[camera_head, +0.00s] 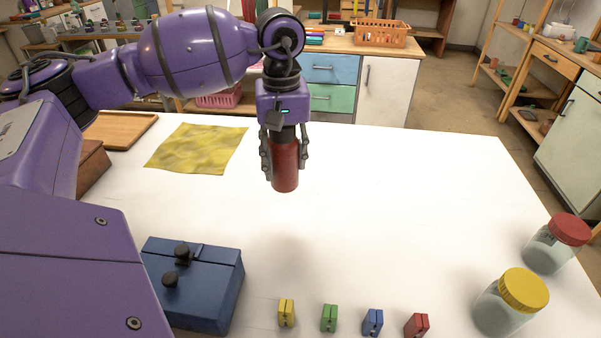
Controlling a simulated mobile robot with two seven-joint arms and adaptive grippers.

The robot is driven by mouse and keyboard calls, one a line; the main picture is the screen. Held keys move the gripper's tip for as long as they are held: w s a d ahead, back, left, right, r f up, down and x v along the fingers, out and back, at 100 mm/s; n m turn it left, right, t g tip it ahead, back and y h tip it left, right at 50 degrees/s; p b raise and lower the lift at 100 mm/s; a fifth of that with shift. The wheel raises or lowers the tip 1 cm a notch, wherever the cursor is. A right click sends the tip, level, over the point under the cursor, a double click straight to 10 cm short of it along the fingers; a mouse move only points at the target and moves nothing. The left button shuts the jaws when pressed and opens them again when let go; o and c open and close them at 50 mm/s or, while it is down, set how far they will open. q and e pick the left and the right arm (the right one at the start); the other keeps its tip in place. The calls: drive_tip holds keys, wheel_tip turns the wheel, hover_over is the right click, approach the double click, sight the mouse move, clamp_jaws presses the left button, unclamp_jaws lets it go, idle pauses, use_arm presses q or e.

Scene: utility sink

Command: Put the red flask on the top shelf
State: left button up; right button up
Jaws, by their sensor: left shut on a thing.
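The red flask (285,178) is a dark red cylinder, upright in my left gripper (285,162). The gripper points down with its fingers closed on both sides of the flask. The flask appears to be above the white table (390,200); the exact gap is hard to judge. The flask's upper end is hidden by the gripper. My right gripper is not in view. I cannot tell which surface is the top shelf; a wooden shelf rack (497,73) stands at the far right.
A yellow cloth (196,149), a wooden board (122,131) and a blue box (215,290) are at the left. Several small coloured blocks (329,318) lie in front. Yellow-lidded (508,305) and red-lidded (552,250) jars stand at the right. The table's middle is clear.

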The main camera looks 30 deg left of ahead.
use_arm(q)
drive_tip(key=w+a+f, duration=0.1)
drive_tip(key=w+f, duration=0.1)
drive_tip(key=f, duration=0.1)
drive_tip(key=w+a+f+p, duration=0.1)
drive_tip(key=w+f, duration=0.2)
drive_tip(key=f, duration=0.1)
drive_tip(key=w+a+f, duration=0.1)
drive_tip(key=w+f, duration=0.2)
drive_tip(key=shift+f, duration=0.35)
drive_tip(key=o, duration=1)
drive_tip(key=shift+s+f, duration=0.1)
drive_tip(key=shift+f, duration=0.05)
drive_tip(key=o, duration=0.4)
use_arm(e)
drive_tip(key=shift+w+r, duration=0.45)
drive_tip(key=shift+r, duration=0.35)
